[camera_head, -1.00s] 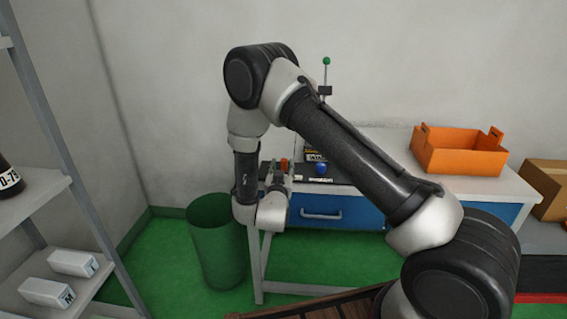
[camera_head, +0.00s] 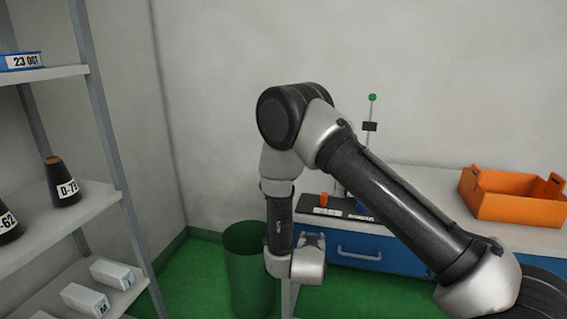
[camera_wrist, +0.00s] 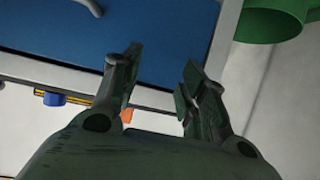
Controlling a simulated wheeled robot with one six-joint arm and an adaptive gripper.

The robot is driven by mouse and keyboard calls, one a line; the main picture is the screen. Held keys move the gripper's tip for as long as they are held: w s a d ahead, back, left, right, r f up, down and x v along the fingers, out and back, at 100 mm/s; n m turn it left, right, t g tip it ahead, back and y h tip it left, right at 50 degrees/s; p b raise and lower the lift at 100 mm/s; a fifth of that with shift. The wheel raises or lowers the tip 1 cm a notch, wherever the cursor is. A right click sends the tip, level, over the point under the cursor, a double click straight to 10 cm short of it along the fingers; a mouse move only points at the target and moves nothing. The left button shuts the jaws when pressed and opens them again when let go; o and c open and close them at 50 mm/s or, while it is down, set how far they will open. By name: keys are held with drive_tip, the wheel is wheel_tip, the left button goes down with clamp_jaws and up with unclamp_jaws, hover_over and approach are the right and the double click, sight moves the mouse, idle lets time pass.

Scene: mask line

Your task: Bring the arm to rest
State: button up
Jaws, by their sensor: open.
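My arm is bent in front of the workbench, its elbow high and its wrist hanging low in the head view. My gripper (camera_wrist: 160,88) is open in the wrist view, with a gap between its two fingers and nothing held. In the head view the gripper is mostly hidden behind my wrist. The workbench's blue drawer front (camera_head: 385,252) is behind my arm, and it fills the upper left of the wrist view (camera_wrist: 150,40).
A green bin (camera_head: 247,275) stands on the floor left of my wrist. An orange crate (camera_head: 510,207) sits on the bench top. A shelf rack (camera_head: 85,205) at left holds dark cones (camera_head: 62,185) and white boxes (camera_head: 85,298). A small orange item (camera_head: 323,199) is on the bench.

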drive_tip(key=s+a+f+n+g+y, duration=0.2)
drive_tip(key=s+a+g+y, duration=0.2)
drive_tip(key=s+g, duration=0.45)
drive_tip(key=s+d+r+n+g, duration=0.2)
drive_tip(key=s+r+g, duration=0.1)
drive_tip(key=s+r, duration=0.3)
drive_tip(key=s+d+r+t, duration=0.1)
drive_tip(key=s+d+r, duration=0.4)
drive_tip(key=d+r, duration=0.3)
drive_tip(key=s+d+r+m+t+h, duration=0.1)
drive_tip(key=s+d+r, duration=0.5)
drive_tip(key=r, duration=0.7)
drive_tip(key=s+d+r+t, duration=0.1)
drive_tip(key=s+d+r, duration=0.5)
drive_tip(key=d+r, duration=0.4)
drive_tip(key=shift+s+d+r+m, duration=0.2)
drive_tip(key=shift+d+r+m, duration=0.15)
drive_tip(key=shift+r, duration=0.4)
